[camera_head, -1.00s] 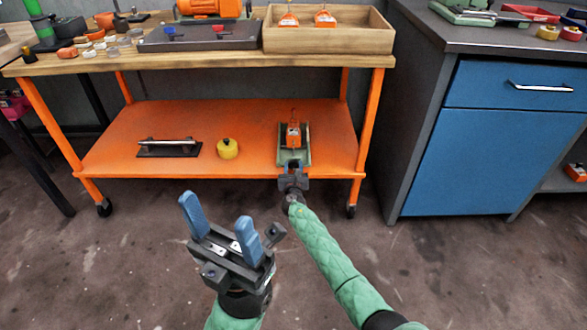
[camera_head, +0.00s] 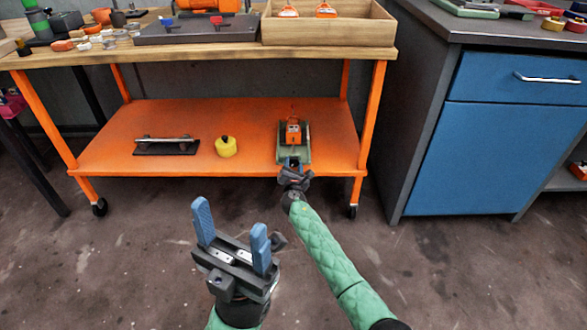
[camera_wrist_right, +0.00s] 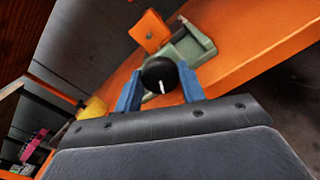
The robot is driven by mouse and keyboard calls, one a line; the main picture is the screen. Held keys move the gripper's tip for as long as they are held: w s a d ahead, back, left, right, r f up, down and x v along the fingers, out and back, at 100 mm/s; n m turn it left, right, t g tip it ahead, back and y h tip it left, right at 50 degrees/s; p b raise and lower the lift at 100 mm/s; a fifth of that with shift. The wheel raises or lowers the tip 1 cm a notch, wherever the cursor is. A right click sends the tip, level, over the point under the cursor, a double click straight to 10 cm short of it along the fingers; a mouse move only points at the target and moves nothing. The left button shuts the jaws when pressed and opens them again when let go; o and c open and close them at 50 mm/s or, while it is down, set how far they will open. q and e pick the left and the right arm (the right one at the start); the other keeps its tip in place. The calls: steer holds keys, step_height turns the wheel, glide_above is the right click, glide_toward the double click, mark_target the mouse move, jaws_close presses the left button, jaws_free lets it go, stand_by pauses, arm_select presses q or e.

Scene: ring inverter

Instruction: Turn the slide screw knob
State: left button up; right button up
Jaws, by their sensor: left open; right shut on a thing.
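The slide device, a green base (camera_head: 305,140) with an orange block (camera_head: 293,131) on it, stands on the right end of the orange lower shelf. The green base (camera_wrist_right: 182,50) and the orange block (camera_wrist_right: 150,32) also show in the right wrist view. My right gripper (camera_head: 293,163) is at its front end. In the right wrist view my right gripper (camera_wrist_right: 160,85) has its blue fingers on both sides of the round black knob (camera_wrist_right: 158,72), which bears a white mark. My left gripper (camera_head: 232,228) is open and empty in front of the shelf, fingers pointing up.
A yellow round thing (camera_head: 226,146) and a dark plate with a handle (camera_head: 166,146) lie on the orange shelf (camera_head: 120,125). The wooden bench top (camera_head: 100,60) with a wooden box (camera_head: 330,35) is above. A blue cabinet (camera_head: 515,145) stands to the right.

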steer(key=shift+m, duration=0.3)
steer(key=o, duration=1)
steer(key=shift+s, duration=0.3)
steer(key=shift+s+p, duration=1.15)
steer(key=shift+s, duration=2.45)
